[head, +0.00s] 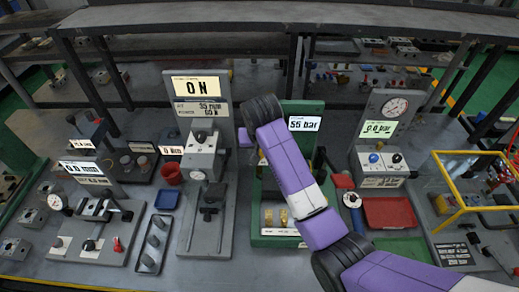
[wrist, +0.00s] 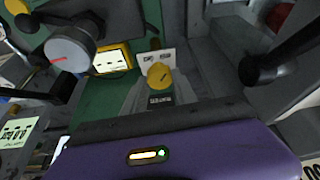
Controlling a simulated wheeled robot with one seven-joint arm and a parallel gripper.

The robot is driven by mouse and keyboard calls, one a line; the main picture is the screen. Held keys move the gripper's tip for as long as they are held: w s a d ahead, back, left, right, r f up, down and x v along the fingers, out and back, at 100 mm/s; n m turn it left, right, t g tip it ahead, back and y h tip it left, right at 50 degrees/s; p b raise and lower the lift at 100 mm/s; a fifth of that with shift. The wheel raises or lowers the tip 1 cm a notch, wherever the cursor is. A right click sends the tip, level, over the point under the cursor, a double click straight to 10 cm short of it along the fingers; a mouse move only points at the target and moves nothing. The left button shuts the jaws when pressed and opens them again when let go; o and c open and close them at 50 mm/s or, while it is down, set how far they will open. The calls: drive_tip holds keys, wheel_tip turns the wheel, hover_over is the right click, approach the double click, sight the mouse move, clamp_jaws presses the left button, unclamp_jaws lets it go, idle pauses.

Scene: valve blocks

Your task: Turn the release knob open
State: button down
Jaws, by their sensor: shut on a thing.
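A yellow knob (wrist: 160,73), which I take for the release knob, shows at the middle of the wrist view, with a small white label plate behind it. My gripper (wrist: 160,86) reaches up to it from the purple hand at the bottom, shut on the knob. The exact finger contact is hard to make out. The knob's pointer direction is too small to read surely. In the head view, my purple arm covers the middle of the green valve stand (head: 303,112), hiding the knob and fingertips. The stand's display (head: 304,124) reads 55 bar.
In the wrist view, a grey dial with a red line (wrist: 70,48) stands at upper left and a black handle (wrist: 262,70) at right. In the head view, a grey stand (head: 205,140) is left of the green one, and a gauge stand (head: 383,125) and red tray (head: 390,212) are right.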

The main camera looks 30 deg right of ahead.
idle(0.3)
drive_tip(key=c, duration=1)
unclamp_jaws()
drive_tip(key=b+v, duration=0.1)
drive_tip(key=v, duration=0.6)
drive_tip(key=shift+r, duration=0.35)
drive_tip(key=shift+a, duration=0.15)
drive_tip(key=shift+s, duration=0.1)
